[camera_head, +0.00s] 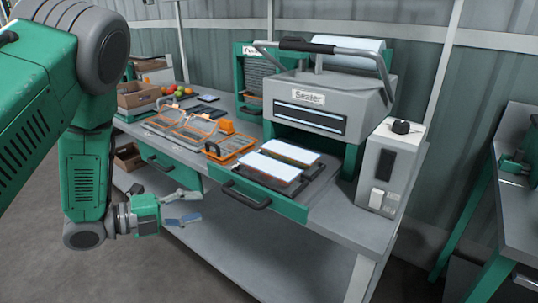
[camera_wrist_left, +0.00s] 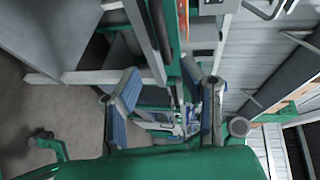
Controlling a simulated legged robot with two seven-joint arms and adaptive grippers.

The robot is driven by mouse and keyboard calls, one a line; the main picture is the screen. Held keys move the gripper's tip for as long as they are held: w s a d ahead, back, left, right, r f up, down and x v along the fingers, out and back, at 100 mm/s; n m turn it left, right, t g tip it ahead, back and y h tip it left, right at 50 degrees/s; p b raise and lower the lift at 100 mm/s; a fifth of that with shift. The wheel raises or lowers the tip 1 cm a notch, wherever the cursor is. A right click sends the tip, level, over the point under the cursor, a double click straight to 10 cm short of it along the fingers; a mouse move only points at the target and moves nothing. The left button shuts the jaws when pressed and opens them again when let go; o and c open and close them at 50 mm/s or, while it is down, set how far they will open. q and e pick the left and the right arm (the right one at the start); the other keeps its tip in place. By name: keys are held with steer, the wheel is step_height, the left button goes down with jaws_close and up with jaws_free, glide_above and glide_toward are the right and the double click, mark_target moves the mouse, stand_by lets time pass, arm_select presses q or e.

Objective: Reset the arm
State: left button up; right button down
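My left arm comes in from the left in the head view, green and grey, bent down at the elbow. My left gripper (camera_head: 183,208) hangs in front of the bench, below its top, with its fingers pointing right. In the left wrist view the left gripper (camera_wrist_left: 168,110) shows its two blue-padded fingers spread well apart, with nothing between them. My right gripper is in neither view.
A grey sealer (camera_head: 320,105) stands on the bench (camera_head: 345,215). Its green drawer (camera_head: 255,200) is pulled out, holding two white-topped trays (camera_head: 268,166). Another table (camera_head: 520,200) stands right. Floor space is clear.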

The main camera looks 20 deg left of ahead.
arm_select(q)
steer(key=s+d+f+n+g+y, duration=0.1)
steer(key=s+f+n+g+y, duration=0.1)
steer(key=s+f+n+y, duration=0.4)
steer(key=s+d+f+n+g+y, duration=0.1)
steer(key=f+n, duration=0.6)
steer(key=f, duration=0.4)
steer(key=s+f+n+g+y, duration=0.1)
steer(key=s+f+n+g, duration=0.1)
steer(key=s+n, duration=0.2)
steer(key=s+d+f+n+g+y, duration=0.1)
steer(key=s+f+n+g, duration=0.2)
steer(key=s, duration=0.6)
steer(key=s+f+n+g+y, duration=0.1)
steer(key=s+f+n+g, duration=0.2)
steer(key=s+n, duration=0.2)
steer(key=shift+s+d+y, duration=0.35)
steer(key=shift+s+y, duration=0.05)
steer(key=shift+s, duration=0.85)
steer(key=shift+w, duration=0.15)
